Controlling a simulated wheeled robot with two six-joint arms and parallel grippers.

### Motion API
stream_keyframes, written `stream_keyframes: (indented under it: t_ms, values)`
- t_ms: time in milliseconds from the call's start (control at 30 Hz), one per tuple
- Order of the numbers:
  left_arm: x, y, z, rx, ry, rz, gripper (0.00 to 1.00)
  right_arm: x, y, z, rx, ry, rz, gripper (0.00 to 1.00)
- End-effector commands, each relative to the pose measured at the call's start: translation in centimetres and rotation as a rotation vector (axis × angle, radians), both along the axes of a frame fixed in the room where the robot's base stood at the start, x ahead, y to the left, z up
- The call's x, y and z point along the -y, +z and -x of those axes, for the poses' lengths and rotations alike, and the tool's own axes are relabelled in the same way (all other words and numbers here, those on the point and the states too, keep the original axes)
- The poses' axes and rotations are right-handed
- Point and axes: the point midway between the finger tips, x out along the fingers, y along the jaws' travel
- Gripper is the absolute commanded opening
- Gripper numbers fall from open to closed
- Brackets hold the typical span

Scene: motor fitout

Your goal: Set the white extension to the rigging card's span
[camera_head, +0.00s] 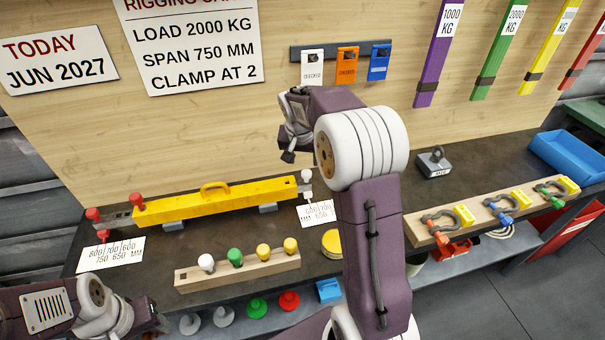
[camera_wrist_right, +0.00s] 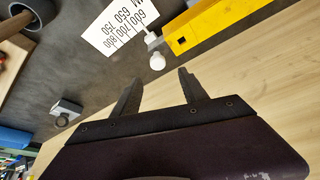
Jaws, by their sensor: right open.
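The yellow beam (camera_head: 215,202) lies along the back of the bench. At its right end is the white extension (camera_head: 305,188), with white knobs beside a printed span label (camera_head: 317,212). In the right wrist view a white knob (camera_wrist_right: 157,61) stands just beyond the fingertips, near the beam's end (camera_wrist_right: 205,28) and the label (camera_wrist_right: 116,27). My right gripper (camera_wrist_right: 158,82) is open and empty, apart from the knob. The rigging card (camera_head: 196,52) reads load 2000 kg, span 750 mm, clamp at 2. My left arm is at the lower left; its gripper (camera_head: 158,322) shows unclearly.
A red-knobbed extension (camera_head: 112,218) is at the beam's left end. A wooden block with coloured pegs (camera_head: 240,271) stands in front. Shackles sit on a board (camera_head: 490,213) at right, near a grey weight (camera_head: 434,163) and blue bin (camera_head: 575,158). Tags hang on a rack (camera_head: 347,64).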

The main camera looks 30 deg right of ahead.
Motion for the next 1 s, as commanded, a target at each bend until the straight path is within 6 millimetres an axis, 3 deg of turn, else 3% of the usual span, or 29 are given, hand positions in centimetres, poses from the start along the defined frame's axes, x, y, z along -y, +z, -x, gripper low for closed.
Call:
stream_keyframes:
  t_ms: [500,833,1000]
  values:
    - [0.0,0.3,0.0,0.000,0.000,0.000,0.54,1.9,-7.7,-2.5,-0.002,0.001,0.000,0.51]
    - [0.0,0.3,0.0,0.000,0.000,0.000,0.54,2.0,-8.3,-2.7,0.000,0.001,0.000,0.51]
    - [0.0,0.3,0.0,0.000,0.000,0.000,0.54,2.0,-8.3,-2.7,0.000,0.001,0.000,0.04]
